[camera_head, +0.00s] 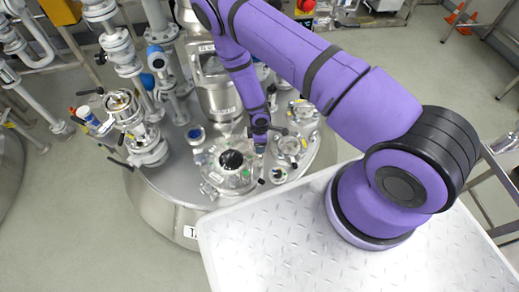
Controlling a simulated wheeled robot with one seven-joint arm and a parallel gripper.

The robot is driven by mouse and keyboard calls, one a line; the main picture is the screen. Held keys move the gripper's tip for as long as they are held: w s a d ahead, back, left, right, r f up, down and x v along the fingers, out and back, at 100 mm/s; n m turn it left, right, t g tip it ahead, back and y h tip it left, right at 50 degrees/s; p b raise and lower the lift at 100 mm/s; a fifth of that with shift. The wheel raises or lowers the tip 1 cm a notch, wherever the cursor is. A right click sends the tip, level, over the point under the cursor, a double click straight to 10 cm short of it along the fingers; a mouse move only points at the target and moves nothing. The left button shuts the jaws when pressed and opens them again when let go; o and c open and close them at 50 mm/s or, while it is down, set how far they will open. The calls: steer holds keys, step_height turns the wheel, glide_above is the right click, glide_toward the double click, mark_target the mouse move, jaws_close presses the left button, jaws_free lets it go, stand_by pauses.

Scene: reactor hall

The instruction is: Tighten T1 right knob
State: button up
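The steel reactor top (172,183) is in the head view, with a label (190,232) on its side that reads "TA" before it is cut off by my base. A round hatch (214,180) with a dark centre sits on it, with small clamps or knobs around its rim. My gripper (260,148) points down at the hatch's right edge, close to the fittings there. The fingers are too small and dark to tell whether they are open or touch a knob. Which fitting is the right knob cannot be told for sure.
Steel valves and pipes (122,103) rise at the left of the vessel. Another round flange (291,145) stands just right of my gripper. A red emergency button (306,5) shows at the top, and orange cones (464,20) at the upper right. Grey floor is open at the lower left.

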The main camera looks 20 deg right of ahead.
steer(key=shift+n, duration=0.8)
steer(key=shift+f, duration=3)
